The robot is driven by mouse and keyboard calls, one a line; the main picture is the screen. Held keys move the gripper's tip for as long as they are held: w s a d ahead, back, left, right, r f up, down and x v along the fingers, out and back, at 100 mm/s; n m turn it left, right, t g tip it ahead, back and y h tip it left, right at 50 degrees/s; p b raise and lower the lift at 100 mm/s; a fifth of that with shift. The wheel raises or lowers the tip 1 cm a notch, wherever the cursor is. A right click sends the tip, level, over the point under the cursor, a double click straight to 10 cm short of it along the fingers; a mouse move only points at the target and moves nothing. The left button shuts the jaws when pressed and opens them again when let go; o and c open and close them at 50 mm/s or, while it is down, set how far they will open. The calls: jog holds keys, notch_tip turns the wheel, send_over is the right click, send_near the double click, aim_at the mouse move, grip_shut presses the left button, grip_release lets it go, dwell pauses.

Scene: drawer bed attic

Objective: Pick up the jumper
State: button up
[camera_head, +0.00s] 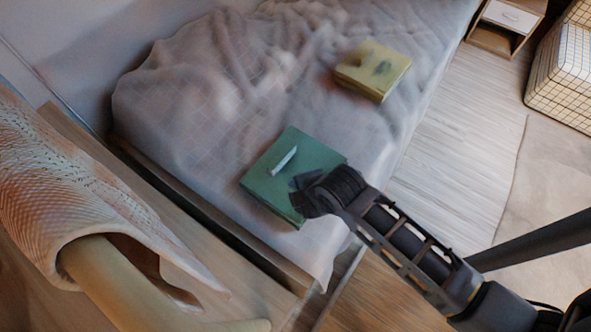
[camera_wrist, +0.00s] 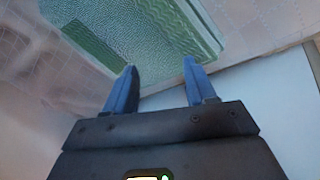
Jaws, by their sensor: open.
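A flat green folded item (camera_head: 265,170), perhaps the jumper, lies on the near end of the bed with a small white stick-like thing (camera_head: 284,160) on top. In the wrist view the green item (camera_wrist: 150,32) shows a knit-like textured surface with a pale stripe along its right side. My gripper (camera_head: 303,193) is over its near right edge in the head view. In the wrist view my gripper (camera_wrist: 160,68) has its two blue fingers spread, with nothing between them. I cannot tell whether the fingertips touch the green item.
A yellow folded item (camera_head: 372,68) lies farther back on the rumpled grey bed cover (camera_head: 190,110). An orange patterned cloth (camera_head: 70,190) hangs at the left foreground. A bedside cabinet (camera_head: 508,22) and a checked pouf (camera_head: 562,80) stand at the far right. The floor right of the bed is clear.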

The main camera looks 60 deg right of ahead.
aim_at(282, 156)
jog(key=w+d+n, duration=0.1)
jog(key=w, duration=0.1)
jog(key=w+g, duration=0.1)
jog(key=w, duration=0.1)
jog(key=w+d+n, duration=0.1)
jog(key=shift+w+d+r+n+g+p, duration=0.3)
jog(key=shift+w+d+g+p, duration=0.05)
jog(key=shift+w+g, duration=0.05)
jog(key=w+d+r+n+g, duration=0.2)
jog(key=w+d, duration=0.1)
jog(key=w+d+r+n+g+p, duration=0.1)
jog(key=w+r, duration=0.1)
jog(key=shift+d+n+y, duration=0.2)
jog(key=shift+n+y, duration=0.1)
jog(key=shift+y, duration=0.1)
jog(key=shift+w+d+r+n+g, duration=0.25)
jog(key=shift+d+n+g, duration=0.05)
jog(key=shift+d, duration=0.05)
notch_tip(282, 156, down, 8)
jog(key=shift+s+d+r, duration=0.1)
jog(key=shift+d+r, duration=0.05)
jog(key=shift+r, duration=0.1)
grip_shut()
